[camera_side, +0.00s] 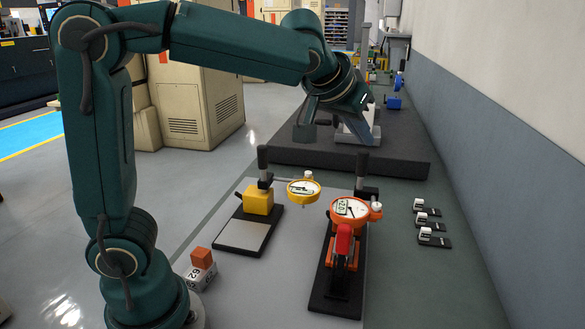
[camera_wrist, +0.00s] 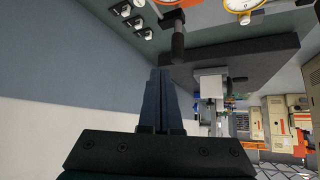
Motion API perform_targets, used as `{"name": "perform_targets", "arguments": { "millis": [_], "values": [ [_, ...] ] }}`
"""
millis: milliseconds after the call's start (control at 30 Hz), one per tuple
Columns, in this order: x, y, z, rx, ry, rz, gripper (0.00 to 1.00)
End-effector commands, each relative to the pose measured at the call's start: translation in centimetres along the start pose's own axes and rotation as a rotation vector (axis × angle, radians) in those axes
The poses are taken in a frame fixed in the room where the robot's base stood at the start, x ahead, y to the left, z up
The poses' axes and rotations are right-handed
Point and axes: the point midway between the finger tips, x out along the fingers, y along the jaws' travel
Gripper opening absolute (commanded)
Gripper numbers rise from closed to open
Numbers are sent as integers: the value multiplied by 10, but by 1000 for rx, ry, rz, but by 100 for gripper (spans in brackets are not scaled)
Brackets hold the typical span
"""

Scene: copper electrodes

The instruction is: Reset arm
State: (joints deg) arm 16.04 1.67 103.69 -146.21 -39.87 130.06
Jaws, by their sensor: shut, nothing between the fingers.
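My gripper (camera_side: 364,132) is at the end of my dark green arm, raised above and behind the two dial gauges. In the wrist view its fingers (camera_wrist: 161,72) lie close together with nothing held between them. The gripper touches no object that I can see. A yellow dial gauge (camera_side: 303,189) on a stand is left of a red-orange dial gauge (camera_side: 349,209) on another stand. A copper-coloured block (camera_side: 202,257) sits on a white numbered block (camera_side: 201,276) near my base. Parts of both gauges show upside down at the top of the wrist view.
Three small black-and-white devices (camera_side: 432,237) stand along the right side. A dark raised platform (camera_side: 390,160) with equipment is at the back. A wall (camera_side: 520,115) bounds the right. The air around my gripper looks clear.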

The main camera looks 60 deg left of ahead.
Motion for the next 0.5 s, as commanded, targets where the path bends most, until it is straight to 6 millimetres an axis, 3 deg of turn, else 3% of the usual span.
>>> {"name": "perform_targets", "arguments": {
  "millis": [33, 133, 300, 400, 500],
  "values": [
    [-14, -14, -17, 17, 82, -16, 0],
    [-42, -27, -50, 45, 261, -26, 0],
    [-95, -21, -86, 100, 527, 39, 0],
    [-122, -5, -90, 153, 630, 118, 0],
    [-142, 17, -79, 218, 676, 212, 0]
  ]
}}
